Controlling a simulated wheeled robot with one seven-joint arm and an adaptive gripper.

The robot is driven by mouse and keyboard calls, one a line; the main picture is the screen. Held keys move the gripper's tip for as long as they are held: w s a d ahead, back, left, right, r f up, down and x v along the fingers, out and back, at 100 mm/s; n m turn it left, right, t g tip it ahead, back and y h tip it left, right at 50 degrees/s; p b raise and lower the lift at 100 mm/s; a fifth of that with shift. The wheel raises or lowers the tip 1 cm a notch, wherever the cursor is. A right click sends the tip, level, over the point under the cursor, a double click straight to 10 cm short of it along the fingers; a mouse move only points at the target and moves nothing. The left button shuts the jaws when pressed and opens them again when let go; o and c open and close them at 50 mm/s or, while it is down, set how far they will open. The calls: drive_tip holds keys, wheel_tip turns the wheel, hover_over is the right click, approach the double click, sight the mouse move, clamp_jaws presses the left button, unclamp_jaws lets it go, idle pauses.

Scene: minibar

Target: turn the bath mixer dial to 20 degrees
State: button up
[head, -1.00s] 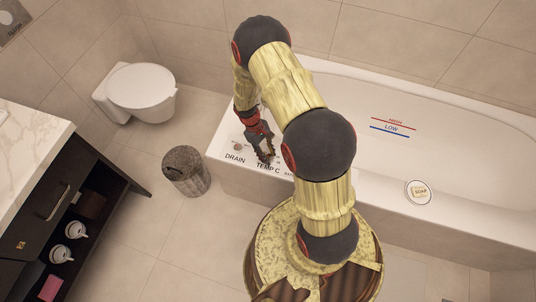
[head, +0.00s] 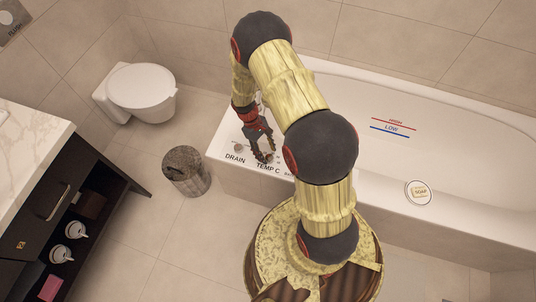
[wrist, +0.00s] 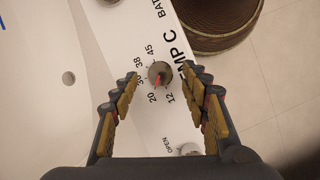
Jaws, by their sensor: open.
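The bath mixer dial (wrist: 161,73) is a small round grey knob with a red pointer on the white tub rim. Around it are the marks 12, 20, 30, 38 and 45, next to the partly covered TEMP C label (head: 268,167). The red pointer slants down toward the 20 side in the wrist view; its exact reading is hard to tell. My gripper (wrist: 160,76) is open, with one finger on each side of the dial and visible gaps between. It also shows over the rim in the head view (head: 262,158), where it hides the dial.
A knob (wrist: 189,149) stands by the OPEN label, near the right finger. Another knob (wrist: 108,2) is at the top edge of the wrist view. The bathtub (head: 465,150) extends right, with a soap disc (head: 418,193) on its rim. A bin (head: 187,172) stands left.

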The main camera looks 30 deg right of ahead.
drive_tip(key=v, duration=1)
drive_tip(key=s+a+r+m+t, duration=0.1)
drive_tip(key=s+a+r+t, duration=0.2)
drive_tip(key=r, duration=1)
drive_tip(key=s+a+r+m+t+y, duration=0.1)
drive_tip(key=s+a+r+t, duration=0.2)
drive_tip(key=s+r, duration=0.5)
drive_tip(key=s+a+r+m+t, duration=0.1)
drive_tip(key=s+a+r+t, duration=0.3)
drive_tip(key=r, duration=1.4)
drive_tip(key=shift+s+a, duration=0.2)
drive_tip(key=shift+s, duration=0.95)
drive_tip(key=shift+r, duration=0.1)
drive_tip(key=shift+c, duration=0.3)
